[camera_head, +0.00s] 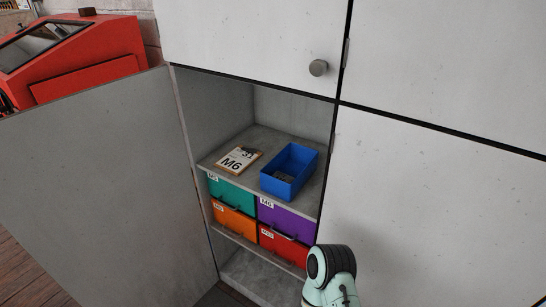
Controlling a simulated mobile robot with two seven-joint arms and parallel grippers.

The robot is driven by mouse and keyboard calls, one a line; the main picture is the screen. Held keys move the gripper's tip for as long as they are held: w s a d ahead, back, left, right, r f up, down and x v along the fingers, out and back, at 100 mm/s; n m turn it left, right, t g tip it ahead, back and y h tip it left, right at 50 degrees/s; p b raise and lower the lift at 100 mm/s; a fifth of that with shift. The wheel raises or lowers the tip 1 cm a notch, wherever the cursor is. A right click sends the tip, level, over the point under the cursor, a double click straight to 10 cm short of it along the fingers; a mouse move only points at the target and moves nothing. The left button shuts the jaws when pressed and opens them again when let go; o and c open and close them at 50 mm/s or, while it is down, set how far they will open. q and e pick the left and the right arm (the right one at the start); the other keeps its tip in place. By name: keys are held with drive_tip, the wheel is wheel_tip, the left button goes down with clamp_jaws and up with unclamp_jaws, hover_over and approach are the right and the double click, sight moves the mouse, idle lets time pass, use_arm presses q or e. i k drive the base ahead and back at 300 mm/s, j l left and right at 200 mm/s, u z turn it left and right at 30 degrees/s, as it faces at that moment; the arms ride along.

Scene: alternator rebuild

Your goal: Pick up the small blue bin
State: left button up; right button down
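The small blue bin (277,182) is an open-topped box on the upper shelf inside an open cabinet, in the middle of the head view. Neither of my grippers is in view.
Below the shelf (213,157) are teal (231,194), purple (284,221), orange (234,223) and red (283,246) drawers. An open grey door (100,180) stands left; a closed panel (440,210) borders the right. A red machine (75,60) is at upper left.

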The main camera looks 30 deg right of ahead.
sight(299, 162)
drive_tip(key=z, duration=0.35)
drive_tip(key=l+z, duration=0.15)
drive_tip(key=z, duration=0.25)
drive_tip(key=k+l+z, duration=0.1)
drive_tip(key=z, duration=0.25)
